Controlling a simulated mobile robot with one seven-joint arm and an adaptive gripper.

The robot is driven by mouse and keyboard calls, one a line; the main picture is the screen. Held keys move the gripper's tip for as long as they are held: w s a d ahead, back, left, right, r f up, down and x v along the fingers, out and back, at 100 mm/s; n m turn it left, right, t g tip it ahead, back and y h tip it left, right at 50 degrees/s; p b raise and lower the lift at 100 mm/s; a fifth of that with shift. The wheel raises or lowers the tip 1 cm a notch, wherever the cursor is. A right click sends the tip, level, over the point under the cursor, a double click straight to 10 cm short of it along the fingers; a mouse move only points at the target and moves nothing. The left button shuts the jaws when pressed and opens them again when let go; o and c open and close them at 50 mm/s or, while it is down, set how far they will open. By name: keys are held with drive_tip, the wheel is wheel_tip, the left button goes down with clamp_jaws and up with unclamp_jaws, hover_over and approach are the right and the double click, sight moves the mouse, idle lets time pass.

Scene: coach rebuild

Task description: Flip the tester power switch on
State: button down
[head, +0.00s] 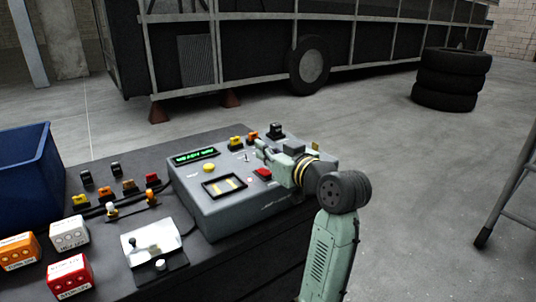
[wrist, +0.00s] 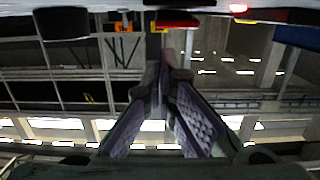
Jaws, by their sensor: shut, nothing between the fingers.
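The tester (head: 225,215) is a grey box on the dark bench, with a lit green display (head: 195,156) on top. A small metal toggle (head: 247,157) and a red rocker (head: 263,172) are on its top face; I cannot read which is the power switch, nor tell its position. My gripper (head: 258,148) is shut and empty, low over the right part of the tester, its fingertips close to the toggle. Contact cannot be told. In the wrist view the fingers (wrist: 163,65) meet, with a red part (wrist: 177,23) beyond the tips.
A blue bin (head: 25,170), small labelled boxes (head: 68,235), loose connectors (head: 128,187) and a white panel with a lever (head: 150,240) lie to the left. A ladder (head: 510,190) stands at right.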

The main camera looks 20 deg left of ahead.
sight(264, 168)
wheel_tip(264, 168, up, 3)
drive_tip(key=shift+w+a+p, duration=0.1)
drive_tip(key=shift+a+p, duration=0.05)
drive_tip(key=shift+p, duration=0.55)
drive_tip(key=b+v, duration=0.2)
drive_tip(key=v, duration=0.1)
drive_tip(key=shift+f, duration=0.3)
drive_tip(key=s+d+r+b, duration=0.1)
drive_tip(key=s+d+r, duration=0.1)
drive_tip(key=s+d, duration=0.2)
drive_tip(key=shift+d+r, duration=0.35)
drive_tip(key=shift+d, duration=0.3)
